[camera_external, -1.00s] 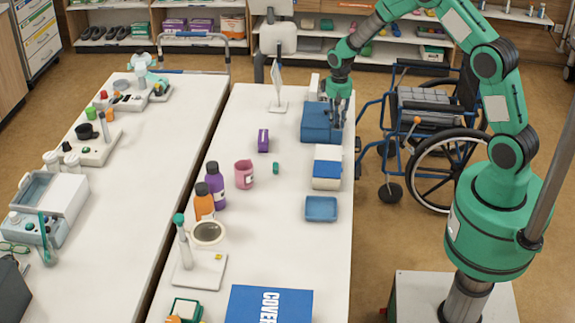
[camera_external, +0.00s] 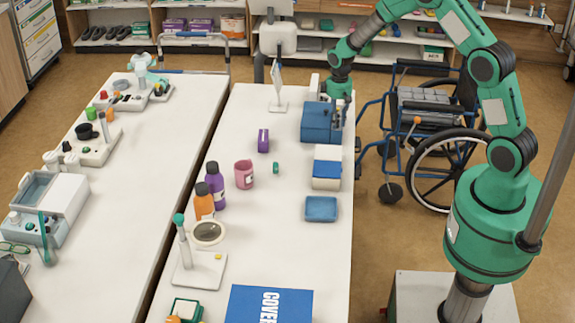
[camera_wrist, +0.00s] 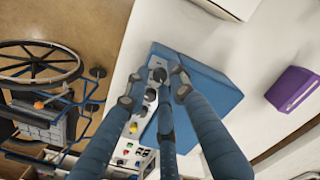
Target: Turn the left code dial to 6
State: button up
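The blue box (camera_external: 318,122) stands near the right edge of the right-hand table. In the wrist view the blue box (camera_wrist: 212,82) shows a side panel with a row of small dark and grey dials. One dial (camera_wrist: 157,75) is at the end of the row, near my fingertips. My gripper (camera_wrist: 155,86) has its three fingers spread, with gaps between the tips around that end of the row. Contact with the dial cannot be told. The external view shows my gripper (camera_external: 337,108) pointing down at the box's right side. Dial markings are too small to read.
A white-and-blue box (camera_external: 327,168) and a blue tray (camera_external: 321,208) are in front of the blue box. A purple box (camera_external: 263,140) and pink mug (camera_external: 244,173) stand left. A wheelchair (camera_external: 430,130) is beside the table. The table middle is mostly clear.

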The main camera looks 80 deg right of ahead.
notch_tip(320, 180, up, 14)
jog(key=p, duration=0.2)
jog(key=a+r+n+t, duration=0.1)
jog(key=a+r+n, duration=1.2)
jog(key=a+n, duration=0.1)
jog(key=shift+w+a+n+h+b, duration=0.15)
jog(key=shift+a+n+h+b, duration=0.2)
jog(key=shift+n, duration=0.35)
jog(key=shift+f, duration=0.1)
jog(key=d+f+n+g+b, duration=0.1)
jog(key=d+f+n, duration=0.5)
jog(key=d+f, duration=0.7)
jog(key=shift+d+n, duration=0.3)
jog(key=shift+d, duration=0.6)
jog(key=shift+f, duration=0.3)
